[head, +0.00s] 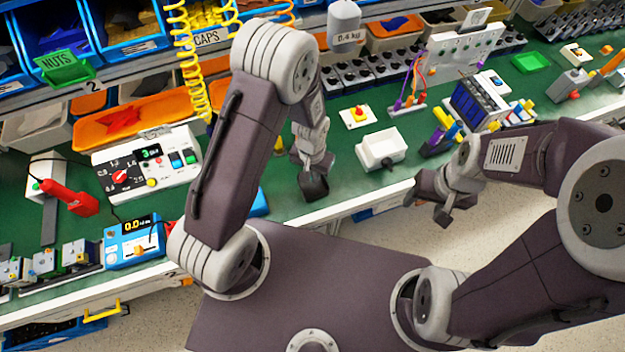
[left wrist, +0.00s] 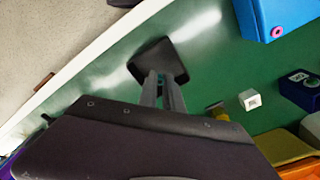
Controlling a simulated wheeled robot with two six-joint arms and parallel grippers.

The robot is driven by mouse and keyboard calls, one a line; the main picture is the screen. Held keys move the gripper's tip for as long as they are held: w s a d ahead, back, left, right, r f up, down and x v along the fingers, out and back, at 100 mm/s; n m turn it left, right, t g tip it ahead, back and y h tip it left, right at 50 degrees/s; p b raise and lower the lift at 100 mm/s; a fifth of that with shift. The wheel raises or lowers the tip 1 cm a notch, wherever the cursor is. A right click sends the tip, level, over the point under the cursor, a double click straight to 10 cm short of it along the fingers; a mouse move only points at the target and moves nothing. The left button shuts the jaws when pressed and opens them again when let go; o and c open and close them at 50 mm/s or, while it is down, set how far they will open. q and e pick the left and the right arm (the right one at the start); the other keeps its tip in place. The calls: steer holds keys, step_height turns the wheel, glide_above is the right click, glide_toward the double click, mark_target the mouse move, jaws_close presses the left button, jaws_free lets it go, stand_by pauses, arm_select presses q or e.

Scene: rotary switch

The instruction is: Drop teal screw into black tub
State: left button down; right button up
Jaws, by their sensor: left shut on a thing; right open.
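My left gripper (head: 313,184) is shut, held low over the green bench top near its front edge. My right gripper (head: 434,200) is open and empty, out in front of the bench edge.
A white control panel (head: 146,165) stands at left. A blue object (head: 259,204) is partly hidden by my left arm.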

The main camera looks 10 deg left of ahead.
arm_select(q)
step_height(320, 180, down, 4)
steer(key=shift+d+r, duration=0.1)
steer(key=shift+r, duration=0.15)
steer(key=shift+f, duration=0.25)
steer(key=shift+f, duration=0.2)
steer(key=c, duration=1.5)
jaws_free()
